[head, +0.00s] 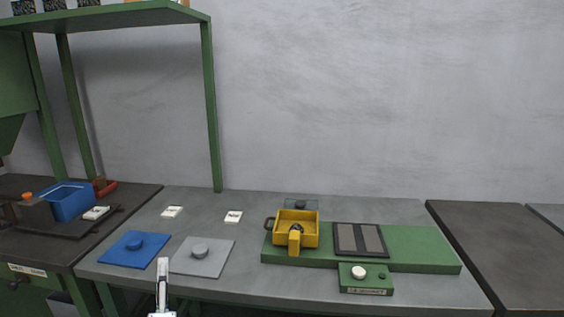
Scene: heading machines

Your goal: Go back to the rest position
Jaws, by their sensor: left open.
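My left gripper (162,285) shows at the bottom of the head view, in front of the grey table's (235,282) near edge. Its finger points up and nothing is seen between the jaws; it is open. My right gripper is not in view.
A yellow bin (311,231) and a dark two-panel pad (346,241) sit on a green base (415,249). A green button box (350,287) stands in front. A blue bin (73,204) is on the left bench. A green shelf frame (212,110) rises behind.

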